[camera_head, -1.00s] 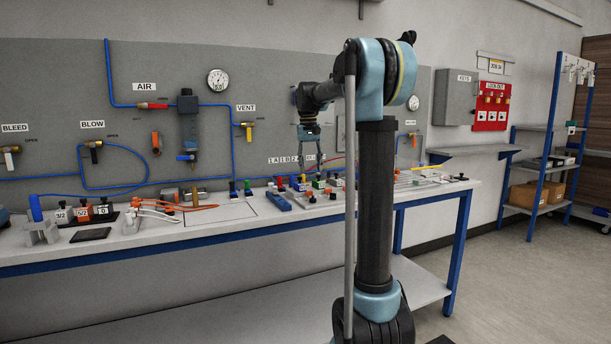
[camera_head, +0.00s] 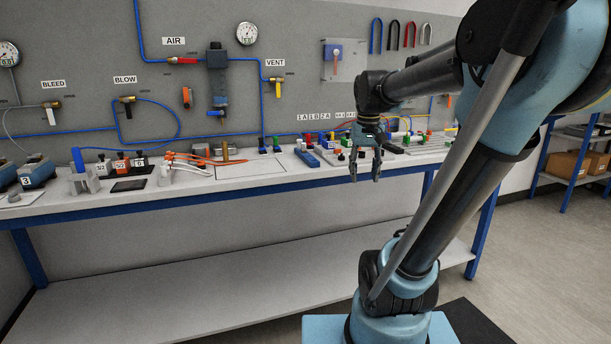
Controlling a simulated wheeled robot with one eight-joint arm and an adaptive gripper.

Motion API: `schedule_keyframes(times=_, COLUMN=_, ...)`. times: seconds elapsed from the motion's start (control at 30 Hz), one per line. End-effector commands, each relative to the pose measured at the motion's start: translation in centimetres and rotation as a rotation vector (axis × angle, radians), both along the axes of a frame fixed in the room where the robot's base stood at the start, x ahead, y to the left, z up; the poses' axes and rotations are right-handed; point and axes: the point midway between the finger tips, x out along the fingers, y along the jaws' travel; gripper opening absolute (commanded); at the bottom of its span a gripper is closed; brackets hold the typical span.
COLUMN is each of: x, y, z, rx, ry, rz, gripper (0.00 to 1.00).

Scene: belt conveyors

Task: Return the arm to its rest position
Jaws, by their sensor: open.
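My gripper (camera_head: 365,179) hangs fingers down in front of the workbench (camera_head: 240,202), at the right part of its front edge. Its two fingers are apart and nothing is between them. My arm (camera_head: 470,190) rises from its base at the lower right, leans to the right, and its forearm reaches back left to the wrist. The arm hides part of the bench's right end and the wall behind it.
Several fittings and coloured valves (camera_head: 330,152) stand along the bench behind the gripper. Orange-handled pliers (camera_head: 198,160) lie further left. A panel with gauges and blue hoses (camera_head: 215,90) stands behind. A shelf (camera_head: 575,155) with boxes is at right. The floor before the bench looks clear.

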Motion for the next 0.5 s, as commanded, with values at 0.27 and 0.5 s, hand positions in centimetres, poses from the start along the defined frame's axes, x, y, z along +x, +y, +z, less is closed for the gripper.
schedule_keyframes(times=0.27, x=-7.1, y=-0.8, z=-6.3, rx=0.009, ry=-0.035, rz=0.005, gripper=0.43)
schedule_keyframes(times=0.5, x=-12.4, y=-1.1, z=-12.4, rx=0.015, ry=-0.064, rz=0.010, gripper=0.43)
